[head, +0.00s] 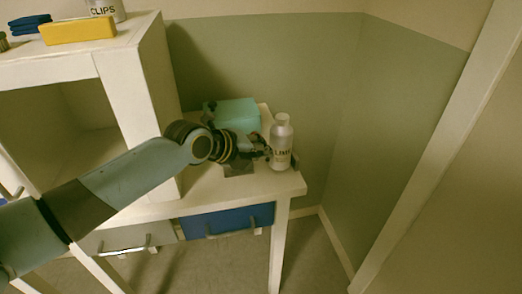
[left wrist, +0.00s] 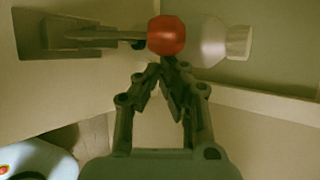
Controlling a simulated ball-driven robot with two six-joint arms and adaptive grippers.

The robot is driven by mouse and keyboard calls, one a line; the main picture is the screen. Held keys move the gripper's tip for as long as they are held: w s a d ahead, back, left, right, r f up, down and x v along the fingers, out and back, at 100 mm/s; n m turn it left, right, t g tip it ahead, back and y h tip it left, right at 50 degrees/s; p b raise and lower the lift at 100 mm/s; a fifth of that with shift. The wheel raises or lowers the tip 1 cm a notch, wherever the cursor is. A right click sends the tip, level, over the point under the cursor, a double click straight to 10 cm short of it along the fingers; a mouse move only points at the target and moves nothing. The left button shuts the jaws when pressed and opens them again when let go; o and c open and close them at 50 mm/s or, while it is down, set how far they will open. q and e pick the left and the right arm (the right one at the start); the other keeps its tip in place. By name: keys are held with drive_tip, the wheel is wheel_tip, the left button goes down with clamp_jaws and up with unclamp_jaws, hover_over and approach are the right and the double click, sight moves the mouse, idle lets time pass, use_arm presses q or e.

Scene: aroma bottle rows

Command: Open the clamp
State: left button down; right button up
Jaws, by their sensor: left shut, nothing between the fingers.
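The clamp shows in the left wrist view as a dark metal plate (left wrist: 38,33) with an arm leading to a red knob (left wrist: 166,36). In the head view its dark base (head: 238,170) shows on the white table, and the rest is mostly hidden by my gripper. My left gripper (head: 264,150) is beside the white bottle on the table. In the left wrist view my left gripper (left wrist: 164,66) is shut and empty, its fingertips just below the red knob; I cannot tell whether they touch it. My right gripper is not in view.
A white labelled bottle (head: 281,145) stands near the table's right end, close to my gripper. A teal box (head: 238,112) sits behind. A white shelf (head: 145,100) stands at left, with a yellow block (head: 78,31) on top. Green walls close off the back and right.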

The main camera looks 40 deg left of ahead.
use_arm(q)
drive_tip(key=shift+s+a+b, duration=0.1)
drive_tip(key=shift+b, duration=0.55)
drive_tip(key=shift+s+a+r+t+h+b, duration=0.3)
drive_tip(key=shift+t+b, duration=0.4)
drive_tip(key=shift+b, duration=0.8)
drive_tip(key=t+b, duration=0.1)
drive_tip(key=b, duration=0.1)
drive_tip(key=s+n+h+b, duration=0.1)
drive_tip(key=b, duration=0.2)
drive_tip(key=shift+a+r+t, duration=0.15)
drive_tip(key=shift+a+t, duration=0.25)
drive_tip(key=shift+s+a+r+b, duration=0.4)
drive_tip(key=shift+s+r+b, duration=0.1)
drive_tip(key=shift+r+b, duration=0.25)
